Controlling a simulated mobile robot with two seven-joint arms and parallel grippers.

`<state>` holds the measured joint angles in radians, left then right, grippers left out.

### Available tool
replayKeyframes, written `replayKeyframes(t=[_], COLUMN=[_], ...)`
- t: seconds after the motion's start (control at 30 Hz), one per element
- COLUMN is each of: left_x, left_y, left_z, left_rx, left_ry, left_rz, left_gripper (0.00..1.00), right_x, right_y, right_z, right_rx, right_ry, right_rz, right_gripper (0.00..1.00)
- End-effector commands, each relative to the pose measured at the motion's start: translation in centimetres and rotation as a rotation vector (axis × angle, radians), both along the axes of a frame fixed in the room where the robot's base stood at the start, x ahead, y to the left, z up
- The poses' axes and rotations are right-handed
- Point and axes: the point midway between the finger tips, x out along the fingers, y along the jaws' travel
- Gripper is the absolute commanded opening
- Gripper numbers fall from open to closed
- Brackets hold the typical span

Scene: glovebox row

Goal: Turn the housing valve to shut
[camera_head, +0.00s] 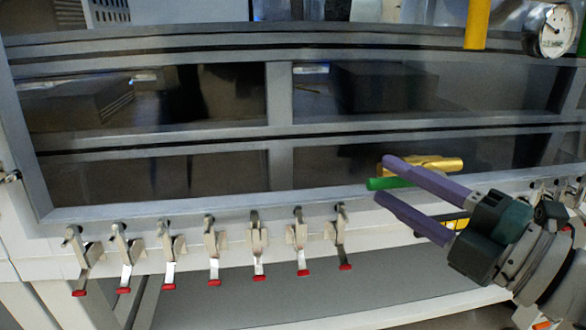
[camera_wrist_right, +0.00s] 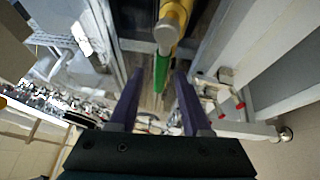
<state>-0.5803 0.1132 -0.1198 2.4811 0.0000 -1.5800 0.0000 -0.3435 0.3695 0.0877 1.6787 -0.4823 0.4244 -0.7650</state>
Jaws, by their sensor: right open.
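The housing valve shows a green lever (camera_head: 390,183) and a yellow pipe body (camera_head: 440,163) in front of the glovebox's lower right window. My right gripper (camera_head: 382,178) has two purple fingers spread apart, with the green lever between them in the picture. In the right wrist view the green lever (camera_wrist_right: 161,68) points into the gap between the fingertips (camera_wrist_right: 159,76). The yellow pipe (camera_wrist_right: 180,12) and a grey round cap (camera_wrist_right: 166,34) lie beyond it. Whether a finger touches the lever I cannot tell. The fingers partly hide the valve. My left gripper is out of view.
Several red-tipped clamps (camera_head: 258,245) line the glovebox's lower edge. A grey shelf (camera_head: 300,290) is below. A gauge (camera_head: 552,30) and a yellow vertical pipe (camera_head: 478,22) are at upper right. The space before the windows left of my gripper looks clear.

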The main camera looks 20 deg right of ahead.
Motion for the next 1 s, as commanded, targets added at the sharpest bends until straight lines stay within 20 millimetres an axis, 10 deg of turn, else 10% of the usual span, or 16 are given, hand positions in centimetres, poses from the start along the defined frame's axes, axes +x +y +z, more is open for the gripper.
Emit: replayKeyframes(t=[0.43,0.87,1.0], left_x=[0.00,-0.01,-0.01], left_y=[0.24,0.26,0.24], left_z=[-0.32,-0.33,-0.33], left_rx=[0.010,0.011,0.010], left_ry=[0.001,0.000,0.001], left_rz=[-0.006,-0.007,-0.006], left_gripper=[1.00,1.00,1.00], right_x=[1.52,1.50,1.49], right_y=[0.43,0.43,0.44], right_z=[0.11,0.11,0.11], right_rx=[0.001,0.001,0.001], right_ry=[0.001,0.001,0.001], right_rz=[0.000,0.000,0.000], right_gripper=[0.48,0.00,0.00])
